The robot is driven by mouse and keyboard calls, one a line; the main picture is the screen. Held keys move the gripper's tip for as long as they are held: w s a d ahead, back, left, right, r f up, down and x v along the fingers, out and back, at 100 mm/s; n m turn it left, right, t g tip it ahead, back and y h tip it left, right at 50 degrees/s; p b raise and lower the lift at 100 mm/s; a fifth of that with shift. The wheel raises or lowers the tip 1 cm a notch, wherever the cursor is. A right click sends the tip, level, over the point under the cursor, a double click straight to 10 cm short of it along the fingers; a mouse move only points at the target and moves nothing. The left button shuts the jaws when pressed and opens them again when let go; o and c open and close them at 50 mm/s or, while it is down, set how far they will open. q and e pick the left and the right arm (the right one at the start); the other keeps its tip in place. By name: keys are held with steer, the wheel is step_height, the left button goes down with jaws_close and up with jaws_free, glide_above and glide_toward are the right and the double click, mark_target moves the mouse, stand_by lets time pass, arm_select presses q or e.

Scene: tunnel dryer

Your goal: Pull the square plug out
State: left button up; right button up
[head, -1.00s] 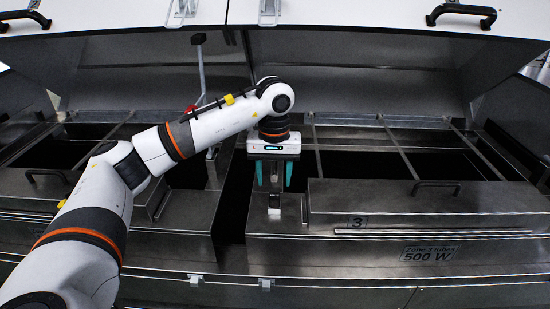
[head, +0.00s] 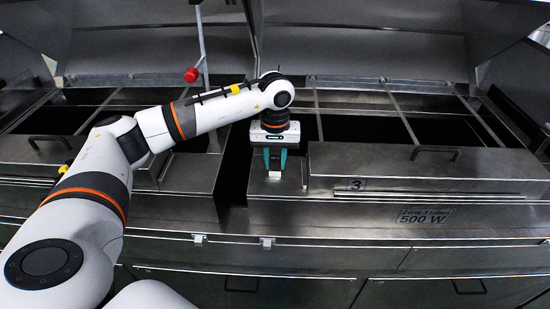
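My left gripper (head: 275,165) points down over the left end of the metal deck beside hatch 3. Its two teal fingers stand close together on either side of a small grey upright block, which I take to be the square plug (head: 275,160). The fingers look closed against its sides. A small pale patch shows at the foot of the block, at deck level. The block's top is hidden behind the gripper body. My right gripper is not in view.
A raised metal cover (head: 410,165) marked 3, with a black handle, lies just right of the gripper. A dark gap (head: 234,170) opens to its left. A lever with a red knob (head: 192,75) stands behind my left arm. Open dark bays lie behind.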

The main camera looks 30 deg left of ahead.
mark_target(275, 158)
arm_select(q)
steer(key=shift+c, duration=1.3)
steer(key=o, duration=1)
step_height(275, 158, up, 12)
steer(key=b, duration=0.2)
